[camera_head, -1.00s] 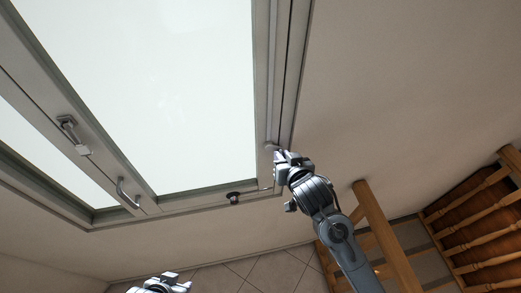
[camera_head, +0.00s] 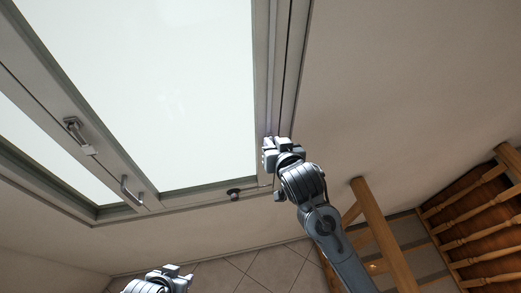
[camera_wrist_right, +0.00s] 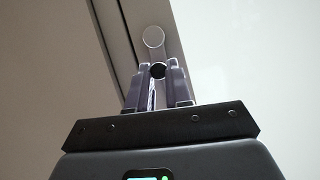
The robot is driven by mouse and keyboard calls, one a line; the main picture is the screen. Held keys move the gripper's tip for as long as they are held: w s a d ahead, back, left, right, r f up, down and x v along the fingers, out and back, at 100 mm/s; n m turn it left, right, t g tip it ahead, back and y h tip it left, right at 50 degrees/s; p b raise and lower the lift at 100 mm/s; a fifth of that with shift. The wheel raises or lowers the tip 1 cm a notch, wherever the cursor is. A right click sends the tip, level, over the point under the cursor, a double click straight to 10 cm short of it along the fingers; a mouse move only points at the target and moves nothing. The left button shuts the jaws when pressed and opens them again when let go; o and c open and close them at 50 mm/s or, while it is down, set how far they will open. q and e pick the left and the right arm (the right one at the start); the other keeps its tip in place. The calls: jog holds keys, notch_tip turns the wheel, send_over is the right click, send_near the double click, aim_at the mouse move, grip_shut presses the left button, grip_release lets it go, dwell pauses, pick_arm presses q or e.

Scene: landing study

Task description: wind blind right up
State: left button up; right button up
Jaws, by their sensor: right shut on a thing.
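The skylight window (camera_head: 150,80), a bright pane in a grey frame, fills the upper left of the head view. No blind cloth can be told apart from the bright pane. My right gripper (camera_head: 269,152) is at the frame's lower right corner. In the right wrist view its fingers (camera_wrist_right: 157,76) are shut on a dark round knob (camera_wrist_right: 157,70), with a pale round disc (camera_wrist_right: 153,36) just beyond, on the frame; I take these for the blind's winder. The gripper hides the winder in the head view. My left gripper (camera_head: 178,274) is open and empty at the bottom edge.
A grey handle (camera_head: 131,190) and a latch (camera_head: 79,136) sit on the frame's left bar. A small dark knob (camera_head: 234,193) is on the lower bar. A wooden post (camera_head: 378,225) and railing (camera_head: 475,210) stand at lower right, near my right arm.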

jog(key=o, duration=0.9)
jog(key=shift+a+f, duration=0.1)
jog(key=shift+f, duration=0.05)
jog(key=shift+s, duration=0.2)
jog(key=shift+s+d, duration=0.25)
jog(key=shift+s, duration=0.7)
jog(key=shift+s+d, duration=0.2)
jog(key=shift+s, duration=0.7)
jog(key=shift+s+d, duration=0.25)
jog(key=shift+s, duration=0.7)
jog(key=shift+f, duration=0.1)
jog(key=s+d+f+m+g+h, duration=0.15)
jog(key=s+d+f+g, duration=0.3)
jog(key=s+f, duration=0.85)
jog(key=s+d+f+n+g+h, duration=0.1)
jog(key=s+d+f+g+h, duration=0.1)
jog(key=s+d, duration=1)
notch_tip(320, 180, down, 2)
jog(key=shift+s+d+f+n+g, duration=0.3)
jog(key=shift+d+g, duration=0.25)
jog(key=shift+g, duration=0.3)
